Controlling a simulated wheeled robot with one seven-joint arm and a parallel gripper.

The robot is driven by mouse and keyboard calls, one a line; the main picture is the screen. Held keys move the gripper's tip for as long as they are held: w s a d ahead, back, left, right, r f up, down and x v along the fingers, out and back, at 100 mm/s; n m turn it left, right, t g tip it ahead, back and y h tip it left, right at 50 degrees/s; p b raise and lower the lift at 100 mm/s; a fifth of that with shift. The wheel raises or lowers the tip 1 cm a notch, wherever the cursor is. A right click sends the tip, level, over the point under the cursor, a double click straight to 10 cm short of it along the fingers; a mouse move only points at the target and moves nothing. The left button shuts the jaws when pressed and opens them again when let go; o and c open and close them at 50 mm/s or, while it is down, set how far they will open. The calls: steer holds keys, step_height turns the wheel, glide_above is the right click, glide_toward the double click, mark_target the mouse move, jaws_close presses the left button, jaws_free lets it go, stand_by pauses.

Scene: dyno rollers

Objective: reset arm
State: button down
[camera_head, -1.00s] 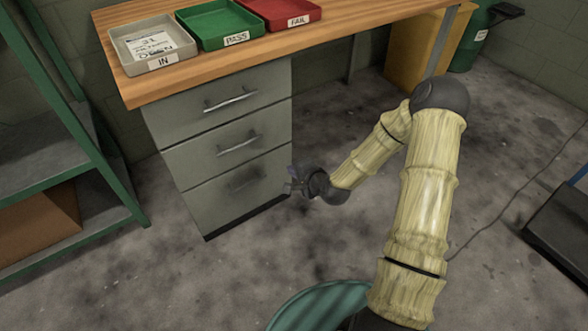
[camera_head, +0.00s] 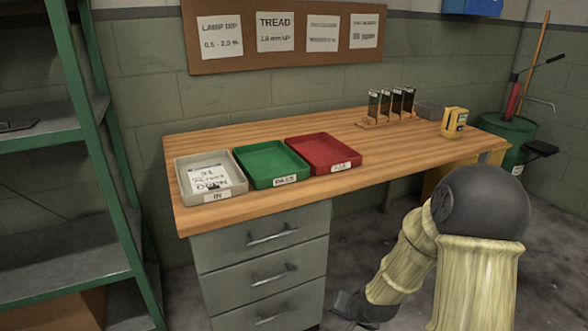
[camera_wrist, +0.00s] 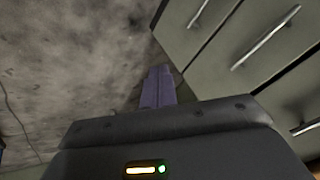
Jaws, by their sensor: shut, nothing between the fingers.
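My gripper (camera_wrist: 158,86) shows in the wrist view with its two purple fingers together and nothing between them. It is beside the grey drawer unit (camera_wrist: 215,50), over the concrete floor. In the head view my arm hangs low at the right, in front of the bench, and its end reaches down near the drawer unit (camera_head: 262,275). The fingers are cut off or hidden at the bottom of the head view. I cannot tell whether they touch the drawer front.
The wooden bench (camera_head: 400,150) carries a grey IN tray (camera_head: 185,192) with papers, a green PASS tray (camera_head: 270,183), a red FAIL tray (camera_head: 325,170), a rack of dark vials (camera_head: 388,105) and a yellow device (camera_head: 454,122). A green shelf (camera_head: 85,135) stands left. Drawer handles (camera_head: 272,235) protrude.

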steer(key=s+d+r+n+g+h+p, duration=0.1)
steer(key=s+r+n+g+p, duration=0.15)
steer(key=s+r, duration=0.5)
steer(key=s+d+r+n+g+h+p, duration=0.1)
steer(key=s+d+r+n+p, duration=0.15)
steer(key=s+r, duration=0.5)
step_height(320, 180, up, 38)
steer(key=w+a+p, duration=0.1)
steer(key=p, duration=3.6)
steer(key=shift+w+m, duration=0.3)
steer(key=shift+w, duration=0.05)
steer(key=shift+t, duration=0.25)
